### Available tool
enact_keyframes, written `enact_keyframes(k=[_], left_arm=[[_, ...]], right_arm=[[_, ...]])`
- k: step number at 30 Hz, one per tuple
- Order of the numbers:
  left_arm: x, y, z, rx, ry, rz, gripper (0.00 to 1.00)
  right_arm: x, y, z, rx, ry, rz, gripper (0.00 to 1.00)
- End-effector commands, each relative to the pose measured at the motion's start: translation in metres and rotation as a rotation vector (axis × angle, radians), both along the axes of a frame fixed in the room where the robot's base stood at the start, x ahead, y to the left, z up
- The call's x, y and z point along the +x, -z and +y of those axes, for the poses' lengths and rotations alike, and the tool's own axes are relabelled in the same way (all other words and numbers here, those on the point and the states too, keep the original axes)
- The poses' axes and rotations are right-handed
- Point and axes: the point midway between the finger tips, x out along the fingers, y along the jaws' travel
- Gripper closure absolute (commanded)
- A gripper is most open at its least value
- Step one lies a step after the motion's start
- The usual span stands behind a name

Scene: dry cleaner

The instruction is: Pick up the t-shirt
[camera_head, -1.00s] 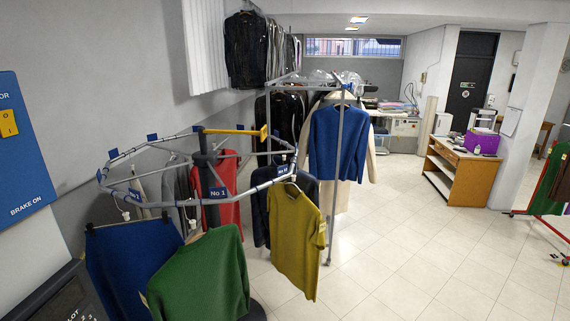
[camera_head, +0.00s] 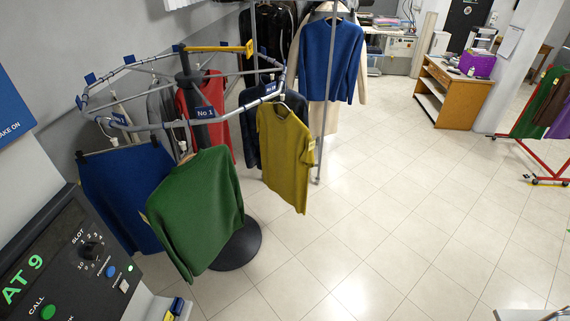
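A mustard-yellow short-sleeved t-shirt (camera_head: 286,158) hangs on a hanger from the front right of the round garment carousel (camera_head: 220,116), by a blue slot tag. Its lower part hangs free above the floor. Neither of my grippers shows in this view.
A green sweater (camera_head: 198,215) and blue trousers or skirt (camera_head: 125,190) hang on the carousel left of the t-shirt. A control panel (camera_head: 70,265) reading "AT 9" stands at lower left. A blue sweater (camera_head: 332,60) hangs behind. The tiled floor (camera_head: 400,200) to the right is clear.

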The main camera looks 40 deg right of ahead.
Motion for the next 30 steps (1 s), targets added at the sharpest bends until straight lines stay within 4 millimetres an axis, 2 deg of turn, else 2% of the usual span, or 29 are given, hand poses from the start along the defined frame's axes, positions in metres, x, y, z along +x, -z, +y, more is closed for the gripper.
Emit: enact_keyframes(k=[9, 24, 30], left_arm=[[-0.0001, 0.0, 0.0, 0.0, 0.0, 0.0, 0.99], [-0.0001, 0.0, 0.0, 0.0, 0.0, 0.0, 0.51], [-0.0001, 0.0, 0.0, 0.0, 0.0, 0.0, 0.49]], right_arm=[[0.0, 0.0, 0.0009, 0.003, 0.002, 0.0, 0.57], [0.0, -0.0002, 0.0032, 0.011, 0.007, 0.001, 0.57], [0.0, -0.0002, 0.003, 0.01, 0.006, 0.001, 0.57]])
